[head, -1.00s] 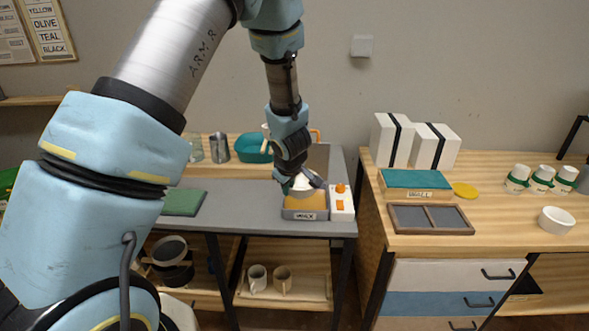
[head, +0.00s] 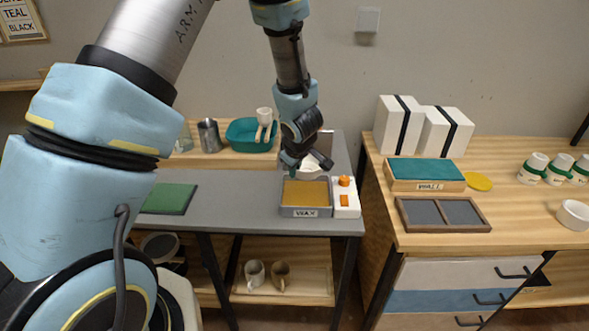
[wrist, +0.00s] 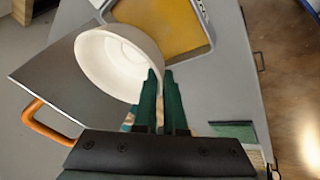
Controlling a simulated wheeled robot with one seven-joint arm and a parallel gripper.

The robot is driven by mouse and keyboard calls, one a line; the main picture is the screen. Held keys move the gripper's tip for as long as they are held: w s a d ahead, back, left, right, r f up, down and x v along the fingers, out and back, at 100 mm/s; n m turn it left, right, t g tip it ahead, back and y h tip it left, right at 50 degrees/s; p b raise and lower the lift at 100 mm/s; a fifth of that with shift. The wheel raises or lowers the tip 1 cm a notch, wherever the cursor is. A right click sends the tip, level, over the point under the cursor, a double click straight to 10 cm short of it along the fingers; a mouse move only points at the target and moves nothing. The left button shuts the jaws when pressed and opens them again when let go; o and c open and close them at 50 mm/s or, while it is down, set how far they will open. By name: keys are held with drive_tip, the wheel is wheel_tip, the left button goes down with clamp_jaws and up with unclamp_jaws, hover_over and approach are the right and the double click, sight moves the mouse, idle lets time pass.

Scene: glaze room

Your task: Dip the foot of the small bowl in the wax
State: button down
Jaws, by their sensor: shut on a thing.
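The small bowl (wrist: 118,65) is white, and its hollow faces the wrist camera, so its foot is hidden there. My gripper (wrist: 160,76) is shut on the bowl's rim at one side. In the head view my gripper (head: 305,166) points down, with part of the bowl (head: 312,173) showing below it. The wax tray (head: 305,212) is grey, labelled WAX, and holds amber wax (head: 305,192). The bowl appears at the tray's back edge in the head view; its height above it is unclear. In the wrist view the wax (wrist: 165,25) lies just past the bowl.
A white box with orange controls (head: 345,200) adjoins the tray's right side. A green mat (head: 168,199) lies left on the grey bench (head: 235,210). A teal basin (head: 250,135) and metal pitcher (head: 209,136) stand behind. Bare bench lies between mat and tray.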

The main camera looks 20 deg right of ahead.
drive_tip(key=shift+f+b, duration=2.95)
drive_tip(key=shift+f, duration=0.55)
drive_tip(key=shift+f+b, duration=0.7)
drive_tip(key=shift+f, duration=0.15)
drive_tip(key=shift+r, duration=0.1)
drive_tip(key=shift+r+p, duration=1.5)
drive_tip(key=shift+p, duration=0.25)
wheel_tip(320, 180, up, 5)
drive_tip(key=p, duration=0.5)
drive_tip(key=shift+r, duration=0.1)
drive_tip(key=shift+r+p, duration=0.65)
drive_tip(key=shift+r, duration=0.2)
